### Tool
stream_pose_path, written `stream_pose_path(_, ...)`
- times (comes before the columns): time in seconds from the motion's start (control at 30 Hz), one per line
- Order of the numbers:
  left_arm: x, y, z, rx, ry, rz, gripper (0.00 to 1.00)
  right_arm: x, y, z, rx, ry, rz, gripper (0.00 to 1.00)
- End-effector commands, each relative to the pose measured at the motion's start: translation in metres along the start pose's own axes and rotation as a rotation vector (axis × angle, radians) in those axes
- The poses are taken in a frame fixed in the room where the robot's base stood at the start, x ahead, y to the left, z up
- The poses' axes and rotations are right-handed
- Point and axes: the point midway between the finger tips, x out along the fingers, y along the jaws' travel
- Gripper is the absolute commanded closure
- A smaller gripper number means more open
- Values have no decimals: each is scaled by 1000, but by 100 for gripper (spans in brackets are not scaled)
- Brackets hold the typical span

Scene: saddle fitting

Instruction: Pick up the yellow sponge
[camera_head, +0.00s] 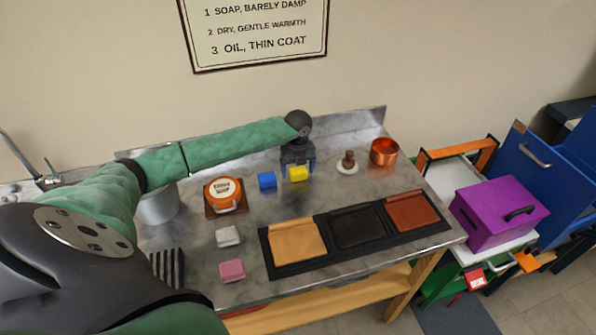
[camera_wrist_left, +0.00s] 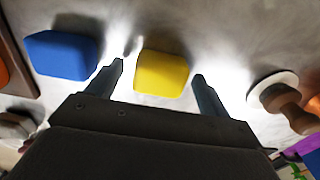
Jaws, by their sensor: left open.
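The yellow sponge (camera_head: 298,174) lies on the grey metal worktop (camera_head: 330,196), just right of a blue sponge (camera_head: 267,180). My left gripper (camera_head: 298,171) is open above and around the yellow sponge in the head view. In the left wrist view the yellow sponge (camera_wrist_left: 162,73) shows between and beyond the two fingertips (camera_wrist_left: 158,72), not touching either finger. The blue sponge (camera_wrist_left: 62,54) is outside the left finger in that view. My right gripper is not in view.
A small wooden-handled tool on a white disc (camera_head: 347,163) and a copper pot (camera_head: 384,152) stand to the right. A round orange-lidded tin (camera_head: 224,194), a white block (camera_head: 228,236) and a pink block (camera_head: 232,270) are left. A black tray (camera_head: 358,247) of leather pieces lies in front.

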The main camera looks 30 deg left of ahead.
Motion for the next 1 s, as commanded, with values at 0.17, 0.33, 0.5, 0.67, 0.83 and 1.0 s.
stream_pose_path(0.17,3,0,0,0,0,0,20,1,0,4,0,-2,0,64)
stream_pose_path(0.33,3,0,0,0,0,0,28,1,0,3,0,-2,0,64)
stream_pose_path(0.5,3,0,0,0,0,0,61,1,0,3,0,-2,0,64)
stream_pose_path(0.67,3,0,0,0,0,0,68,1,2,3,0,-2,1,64)
stream_pose_path(0.83,2,0,0,0,0,-1,68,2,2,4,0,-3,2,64)
stream_pose_path(1.0,-6,-1,0,0,-1,-2,68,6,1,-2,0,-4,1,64)
